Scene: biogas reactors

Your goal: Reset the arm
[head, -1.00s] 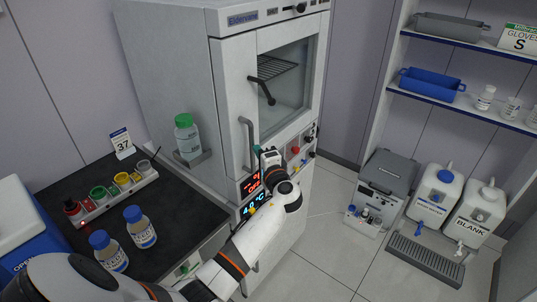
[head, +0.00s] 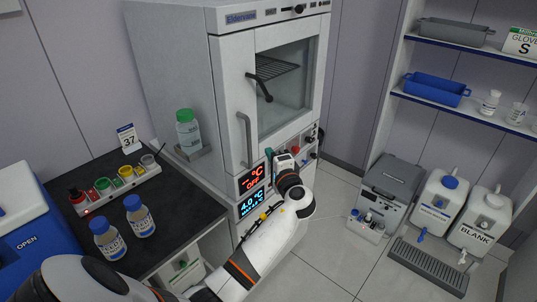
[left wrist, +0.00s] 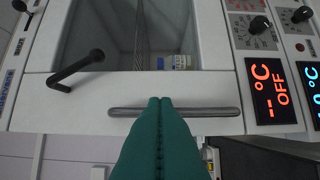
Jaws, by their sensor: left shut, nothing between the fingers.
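My left arm reaches in from the bottom of the head view, and its gripper (head: 270,156) is in front of the control panel of the white oven-like cabinet (head: 180,70). In the left wrist view the green fingers (left wrist: 160,135) are pressed together, shut and empty. Their tips appear over the long grey door handle (left wrist: 200,112); I cannot tell whether they touch it. The cabinet door (head: 235,100) looks closed, with a black latch (head: 262,88) on it. The red display (head: 252,178) reads OFF and the blue display (head: 252,201) reads 4.0 °C. My right gripper is not in view.
A black bench (head: 185,225) at left holds two blue-capped bottles (head: 140,217), a rack of coloured caps (head: 110,190) and a blue box (head: 35,235). A green-capped bottle (head: 187,132) sits on a side bracket. White canisters (head: 437,200) stand at right. Floor between is clear.

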